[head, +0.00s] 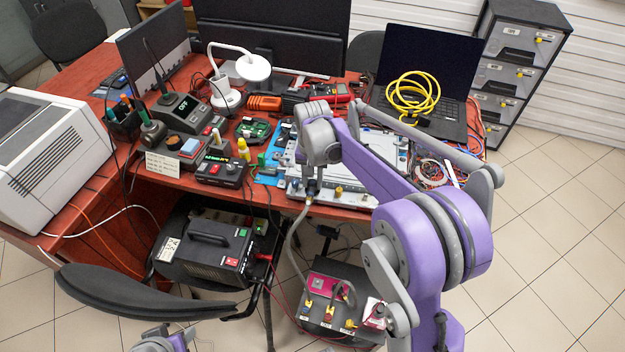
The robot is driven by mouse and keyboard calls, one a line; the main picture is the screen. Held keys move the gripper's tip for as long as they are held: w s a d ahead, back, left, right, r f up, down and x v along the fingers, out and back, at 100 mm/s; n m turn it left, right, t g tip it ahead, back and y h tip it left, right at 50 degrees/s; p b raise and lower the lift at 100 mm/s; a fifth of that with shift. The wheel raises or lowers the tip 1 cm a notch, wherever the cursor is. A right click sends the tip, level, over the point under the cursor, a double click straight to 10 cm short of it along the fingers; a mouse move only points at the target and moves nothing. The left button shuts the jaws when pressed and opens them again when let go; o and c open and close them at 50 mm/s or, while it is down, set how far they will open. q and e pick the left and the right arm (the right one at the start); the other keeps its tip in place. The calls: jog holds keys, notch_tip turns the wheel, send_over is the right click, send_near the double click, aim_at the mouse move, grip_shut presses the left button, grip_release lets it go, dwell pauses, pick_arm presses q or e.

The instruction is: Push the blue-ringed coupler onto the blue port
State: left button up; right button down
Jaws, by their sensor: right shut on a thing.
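My right gripper (311,193) points down at the front edge of a silver flat unit (350,200) on the red bench. It is shut on the end of a grey hose (293,238), which hangs below it and curves down toward the floor. The coupler at the hose end is mostly hidden by the fingers, and its blue ring cannot be made out. A yellow-marked fitting (339,191) stands on the unit's front, right of the gripper. The blue port is too small or hidden to tell, and so is any contact with the coupler.
A black box (322,322) with coloured fittings stands on the floor below the bench. A black power unit (205,249) on a chair is at left. A laptop (428,70) with a yellow cable coil (413,98) is behind my right arm. Tools crowd the bench; floor at right is clear.

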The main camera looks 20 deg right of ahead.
aim_at(312, 182)
jog(key=shift+f, duration=0.1)
dwell(0.7)
jog(key=shift+c, duration=1.3)
grip_release()
jog(key=shift+a+r+p, duration=0.1)
jog(key=shift+r+p, duration=0.9)
jog(key=shift+r, duration=0.6)
jog(key=shift+r+p, duration=1.2)
jog(key=shift+r, duration=0.75)
